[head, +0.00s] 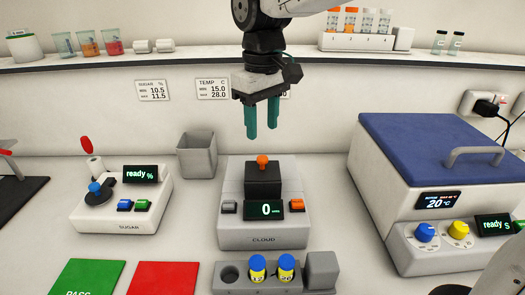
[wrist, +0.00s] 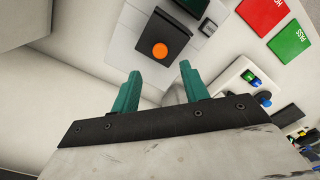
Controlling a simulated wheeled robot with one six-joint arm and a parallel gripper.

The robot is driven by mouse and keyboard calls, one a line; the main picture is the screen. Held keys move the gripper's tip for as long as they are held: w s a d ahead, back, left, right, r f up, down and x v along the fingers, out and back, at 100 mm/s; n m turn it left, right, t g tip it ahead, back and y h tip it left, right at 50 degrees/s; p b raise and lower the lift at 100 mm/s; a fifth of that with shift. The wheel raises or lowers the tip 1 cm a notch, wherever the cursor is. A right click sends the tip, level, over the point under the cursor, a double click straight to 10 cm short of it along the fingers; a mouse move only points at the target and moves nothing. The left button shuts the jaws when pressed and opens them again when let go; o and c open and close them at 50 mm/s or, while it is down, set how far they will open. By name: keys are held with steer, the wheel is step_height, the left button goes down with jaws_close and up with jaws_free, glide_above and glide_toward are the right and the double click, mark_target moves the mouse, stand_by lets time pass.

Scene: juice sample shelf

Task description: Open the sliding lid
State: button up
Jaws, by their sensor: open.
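A blue lid (head: 425,140) with a grey bar handle (head: 475,153) covers the large white box (head: 385,208) on the right and looks closed. The CLOUD device (head: 263,235) in the middle has a black cover (head: 263,182) with an orange knob (head: 262,160); the knob also shows in the wrist view (wrist: 160,50). The frames do not show which cover slides. My gripper (head: 261,132) is open and empty, its green fingers pointing down above and behind the black cover, apart from it and well left of the blue lid.
A grey bin (head: 197,155) and the SUGAR device (head: 122,207) stand to the left. A rack with two blue-capped vials (head: 258,268) sits in front of the CLOUD device. A shelf (head: 200,57) with cups and a tube rack (head: 355,40) runs behind. A plug and cable (head: 488,107) are at the right wall.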

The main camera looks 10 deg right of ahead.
mark_target(262, 157)
step_height(262, 157, down, 8)
steer(key=shift+r, duration=0.25)
